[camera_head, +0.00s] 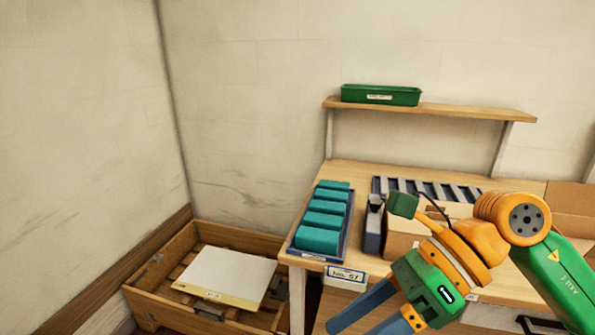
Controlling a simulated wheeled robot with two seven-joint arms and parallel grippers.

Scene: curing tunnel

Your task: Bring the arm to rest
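My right arm comes in from the lower right, in front of the wooden workbench (342,178). Its green and orange gripper (353,327) points down and to the left, near the bench's front edge. Its two grey-blue fingers stand apart with nothing visible between them; their tips are close to the bottom edge of the picture. My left arm and gripper are not in view.
A dark tray (294,252) of teal blocks stands on the bench's left side. A slotted grey rack (425,188) and cardboard box (401,240) lie behind my arm. A green bin (380,95) sits on the shelf (440,110). A wooden crate (150,302) with a pale panel (228,272) stands left.

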